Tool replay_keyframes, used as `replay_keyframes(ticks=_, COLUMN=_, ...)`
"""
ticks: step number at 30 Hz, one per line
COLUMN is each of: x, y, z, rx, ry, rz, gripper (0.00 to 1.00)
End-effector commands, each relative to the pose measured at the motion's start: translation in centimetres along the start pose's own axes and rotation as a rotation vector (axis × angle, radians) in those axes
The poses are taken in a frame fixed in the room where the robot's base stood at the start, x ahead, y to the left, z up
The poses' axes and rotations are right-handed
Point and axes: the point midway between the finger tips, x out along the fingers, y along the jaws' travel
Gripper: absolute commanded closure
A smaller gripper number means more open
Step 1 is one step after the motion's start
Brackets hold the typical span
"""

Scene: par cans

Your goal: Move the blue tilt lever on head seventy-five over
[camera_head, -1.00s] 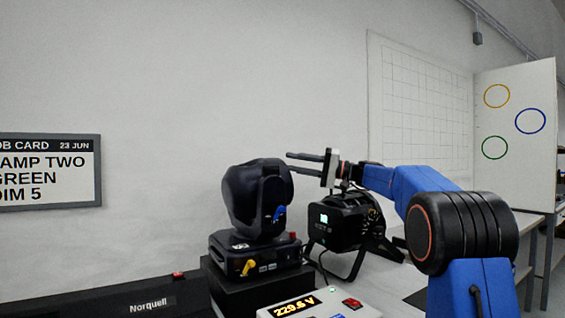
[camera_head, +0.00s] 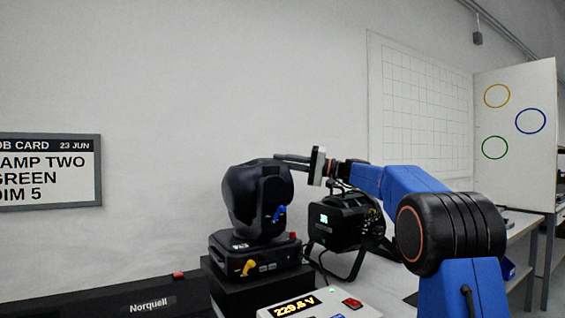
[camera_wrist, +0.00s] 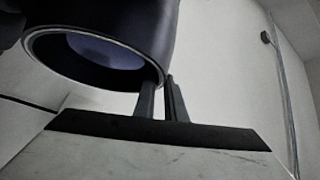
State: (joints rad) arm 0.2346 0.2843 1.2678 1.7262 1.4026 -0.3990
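A black moving-head lamp (camera_head: 256,190) stands on a dark case; I cannot read a number on it. A blue lever (camera_head: 279,213), which fits the tilt lever, sits on the right side of its yoke. My gripper (camera_head: 280,158) is level with the top of the lamp head, above the blue lever and apart from it. In the wrist view, the two fingers (camera_wrist: 161,90) stand a narrow gap apart with nothing between them. The lamp's round lens end (camera_wrist: 95,55) is close at upper left there. The fingertips partly overlap the lamp, so contact is unclear. The lever is hidden in the wrist view.
A yellow lever (camera_head: 248,266) and a red button are on the lamp's base. A second black lamp (camera_head: 338,222) stands close at right, under my wrist. A meter box (camera_head: 315,304) is in front. A job card (camera_head: 48,172) hangs at left.

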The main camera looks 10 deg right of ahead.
Motion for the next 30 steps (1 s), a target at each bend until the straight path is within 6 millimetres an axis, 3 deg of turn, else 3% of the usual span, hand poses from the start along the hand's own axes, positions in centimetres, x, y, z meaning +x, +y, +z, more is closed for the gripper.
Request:
replay_keyframes(ticks=7, x=-1.4, y=2.0, z=-0.3, rx=0.0, ry=0.001, rz=0.0, gripper=1.0)
replay_keyframes(ticks=14, x=-1.4, y=2.3, z=-0.3, rx=0.002, ry=-0.001, rz=0.003, gripper=1.0)
replay_keyframes(ticks=15, x=-1.4, y=2.4, z=-0.3, rx=0.002, ry=-0.001, rz=0.003, gripper=0.87)
replay_keyframes(ticks=17, x=-1.4, y=2.4, z=-0.3, rx=0.002, ry=-0.002, rz=0.003, gripper=0.73)
replay_keyframes(ticks=30, x=-2.0, y=2.1, z=-0.3, rx=0.0, ry=0.001, rz=0.001, gripper=0.72)
